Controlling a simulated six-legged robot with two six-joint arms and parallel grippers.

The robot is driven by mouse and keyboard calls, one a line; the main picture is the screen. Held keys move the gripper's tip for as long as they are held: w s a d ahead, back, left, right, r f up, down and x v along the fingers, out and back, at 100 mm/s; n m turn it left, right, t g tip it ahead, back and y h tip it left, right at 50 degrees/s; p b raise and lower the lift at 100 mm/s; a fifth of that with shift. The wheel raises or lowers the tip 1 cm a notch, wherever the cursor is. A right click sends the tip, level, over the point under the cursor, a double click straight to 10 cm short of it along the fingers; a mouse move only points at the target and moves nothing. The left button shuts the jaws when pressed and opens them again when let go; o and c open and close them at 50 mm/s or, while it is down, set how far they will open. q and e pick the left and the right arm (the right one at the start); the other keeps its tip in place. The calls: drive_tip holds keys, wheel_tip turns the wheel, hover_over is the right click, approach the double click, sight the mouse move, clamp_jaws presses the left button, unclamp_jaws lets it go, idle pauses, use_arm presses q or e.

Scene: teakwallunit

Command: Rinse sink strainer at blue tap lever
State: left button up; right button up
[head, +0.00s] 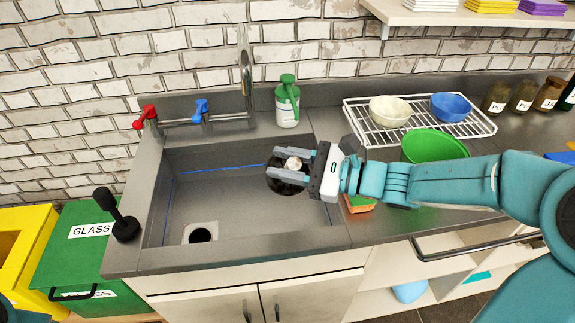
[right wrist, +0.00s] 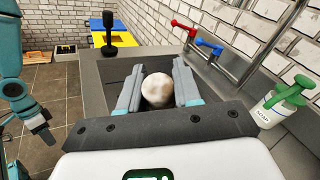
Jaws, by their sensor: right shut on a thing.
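The sink strainer (head: 287,182) is a dark round disc with a pale round knob. My right gripper (head: 292,171) is shut on the knob and holds the strainer over the right part of the sink basin (head: 215,185). In the right wrist view the knob (right wrist: 157,90) sits between the fingers and the disc is hidden. The blue tap lever (head: 201,109) is on the sink's back ledge, left of the tall spout (head: 245,70). The lever also shows in the right wrist view (right wrist: 208,45). My left gripper (right wrist: 40,125) is partly seen there, away from the sink, its jaws unclear.
A red tap lever (head: 147,115) stands left of the blue one. A green-topped soap bottle (head: 288,108) stands behind the basin. A black plunger-like tool (head: 117,215) stands at its left rim. A green bowl (head: 435,145) and sponge (head: 358,203) are right. The drain hole (head: 200,235) is uncovered.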

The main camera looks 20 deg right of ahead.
drive_tip(key=w, duration=0.3)
drive_tip(key=shift+w+a+f, duration=0.1)
drive_tip(key=shift+w+f, duration=0.25)
drive_tip(key=shift+f, duration=0.05)
use_arm(q)
drive_tip(key=shift+s+r+p, duration=0.2)
drive_tip(key=shift+r+p, duration=0.2)
use_arm(e)
drive_tip(key=w+f, duration=0.1)
drive_tip(key=w, duration=0.7)
drive_tip(key=shift+f, duration=0.35)
drive_tip(key=shift+w, duration=0.1)
use_arm(q)
drive_tip(key=shift+c, duration=0.2)
